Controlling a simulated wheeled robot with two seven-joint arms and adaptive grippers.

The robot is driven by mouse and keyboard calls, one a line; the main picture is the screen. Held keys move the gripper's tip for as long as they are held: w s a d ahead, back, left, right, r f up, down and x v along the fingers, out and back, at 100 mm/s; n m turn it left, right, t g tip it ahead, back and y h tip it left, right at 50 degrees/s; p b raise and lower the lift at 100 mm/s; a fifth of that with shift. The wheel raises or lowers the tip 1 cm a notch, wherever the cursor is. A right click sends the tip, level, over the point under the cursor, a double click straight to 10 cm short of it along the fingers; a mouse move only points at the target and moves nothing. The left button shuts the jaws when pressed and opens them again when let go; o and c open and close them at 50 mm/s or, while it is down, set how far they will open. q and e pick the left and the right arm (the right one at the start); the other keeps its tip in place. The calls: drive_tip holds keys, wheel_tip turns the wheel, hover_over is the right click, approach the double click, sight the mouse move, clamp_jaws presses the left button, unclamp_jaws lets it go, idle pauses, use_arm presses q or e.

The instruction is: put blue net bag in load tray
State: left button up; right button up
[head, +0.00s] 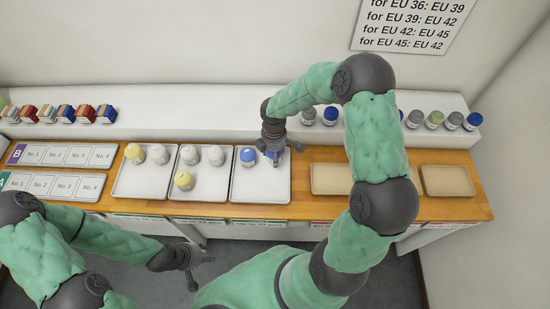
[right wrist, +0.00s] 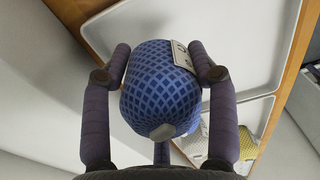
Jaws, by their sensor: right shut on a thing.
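The blue net bag (right wrist: 160,85) is rounded, with a dark mesh pattern and a pale label. It sits between the two fingers of my right gripper (right wrist: 160,72), which is shut on it. In the head view my right gripper (head: 272,150) points down over the right-hand white tray (head: 262,190), and the bag is mostly hidden under it. I cannot tell whether the bag touches the tray. Another blue-topped bag (head: 248,156) stands in this tray, to the left. My left gripper (head: 195,268) is open and empty in front of the table, below its top.
The middle white tray (head: 200,193) holds white bags and a yellow one (head: 184,180). The left white tray (head: 135,187) holds more bags. Tan trays (head: 447,181) lie at right, partly behind my right arm.

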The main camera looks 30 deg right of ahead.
drive_tip(key=shift+w+d+f, duration=0.2)
drive_tip(key=shift+f, duration=0.15)
drive_tip(key=shift+w+d+f+b, duration=0.1)
drive_tip(key=shift+w+f+b, duration=0.05)
drive_tip(key=shift+f, duration=0.8)
drive_tip(key=shift+w+d+f+b, duration=0.1)
drive_tip(key=shift+f+b, duration=0.05)
drive_tip(key=shift+f, duration=0.75)
drive_tip(key=shift+f, duration=0.15)
drive_tip(key=o, duration=1.2)
